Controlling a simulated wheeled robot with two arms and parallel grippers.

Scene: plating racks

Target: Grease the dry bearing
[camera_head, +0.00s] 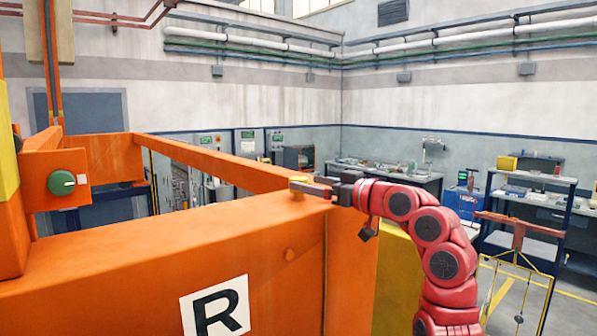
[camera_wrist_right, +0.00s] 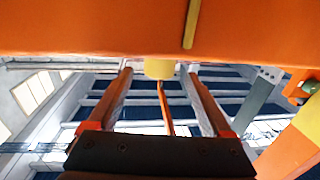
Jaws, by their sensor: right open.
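My right gripper (camera_head: 312,187) reaches in from the right at the top edge of a large orange frame (camera_head: 150,255). Its fingers point left toward a small yellow-orange fitting (camera_head: 298,180) on the frame's top. In the right wrist view my right gripper (camera_wrist_right: 158,80) is open, and a short yellow cylinder (camera_wrist_right: 160,69) shows at its fingertips, between them. I cannot tell whether the fingers touch it. A dark green round part (camera_head: 62,183) sits in an orange block at left. I cannot tell which part is the dry bearing. My left gripper is not in view.
The orange frame, with a white "R" plate (camera_head: 215,310), fills the lower left. An orange beam (camera_head: 215,163) runs behind the gripper. A blue shelf rack (camera_head: 530,200) and a workbench (camera_head: 385,175) stand farther back at right.

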